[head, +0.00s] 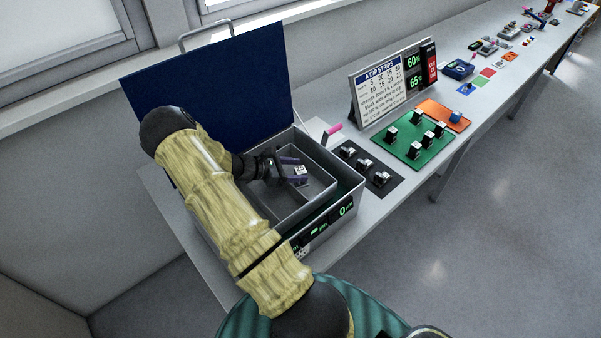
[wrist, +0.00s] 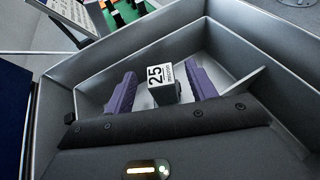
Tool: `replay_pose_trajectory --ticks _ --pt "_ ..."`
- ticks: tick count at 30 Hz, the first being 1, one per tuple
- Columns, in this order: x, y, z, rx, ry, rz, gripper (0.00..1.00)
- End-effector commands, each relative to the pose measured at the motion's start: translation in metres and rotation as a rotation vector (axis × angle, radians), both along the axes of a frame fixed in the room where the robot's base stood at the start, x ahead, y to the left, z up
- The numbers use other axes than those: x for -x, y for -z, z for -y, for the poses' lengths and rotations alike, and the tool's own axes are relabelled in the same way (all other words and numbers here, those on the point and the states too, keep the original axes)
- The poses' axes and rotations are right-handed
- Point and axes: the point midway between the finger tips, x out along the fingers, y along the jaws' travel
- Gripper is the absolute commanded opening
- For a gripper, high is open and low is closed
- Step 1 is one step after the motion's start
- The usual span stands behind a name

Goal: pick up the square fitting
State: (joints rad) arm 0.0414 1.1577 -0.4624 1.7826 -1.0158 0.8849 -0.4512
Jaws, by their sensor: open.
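The square fitting (wrist: 163,85) is a small block with a white face marked 25. It sits inside a grey compartment of the open box (head: 348,182), and in the head view it is a small white-faced piece (head: 299,171) by my fingertips. My gripper (wrist: 160,88) is open, with one purple finger on each side of the fitting and a visible gap to each. In the head view my gripper (head: 292,172) reaches down into the box. The lower part of the fitting is hidden behind my gripper's body in the wrist view.
The box's blue lid (head: 215,90) stands open behind my arm. Compartment walls surround my gripper closely. Right of the box are a dark mat (head: 380,184) with several fittings, a green mat (head: 408,154) with several more, and a sign (head: 391,82).

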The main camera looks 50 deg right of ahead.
Motion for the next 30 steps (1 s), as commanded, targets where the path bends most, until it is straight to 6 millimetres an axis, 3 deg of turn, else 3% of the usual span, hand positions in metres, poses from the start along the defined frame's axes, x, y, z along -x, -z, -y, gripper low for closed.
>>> replay_pose_trajectory --ticks 19,27,30 --pt "0.0039 0.0043 0.0072 0.000 -0.001 0.002 0.56" --pt "0.0039 0.0042 0.0071 0.000 -0.001 0.002 0.03" --pt "0.0039 0.0038 0.0073 0.001 -0.001 0.001 0.00"
